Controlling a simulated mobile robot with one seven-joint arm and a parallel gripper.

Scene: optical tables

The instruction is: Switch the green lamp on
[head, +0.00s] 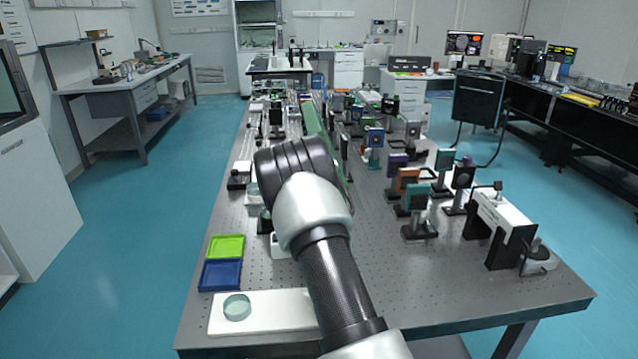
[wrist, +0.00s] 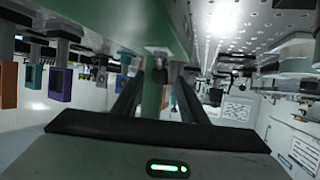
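A long green body, which looks like the green lamp (head: 312,118), rises above the optical table just beyond my arm in the head view. In the wrist view, which is upside down, its green surface (wrist: 125,22) fills the upper middle, close to the camera. A small grey knob-like part (wrist: 157,73) shows on it, near the fingertips. My gripper (wrist: 161,82) has its two dark fingers apart, with green and the small part seen between them. I cannot tell whether they touch. The head view hides the fingers behind my arm. No glow shows on the lamp.
Several optical mounts stand on the perforated table (head: 385,275), to the right of my arm. A green tray (head: 225,246), a blue tray (head: 220,275) and a white board (head: 270,312) lie at front left. A white-topped bench device (head: 503,218) stands at right.

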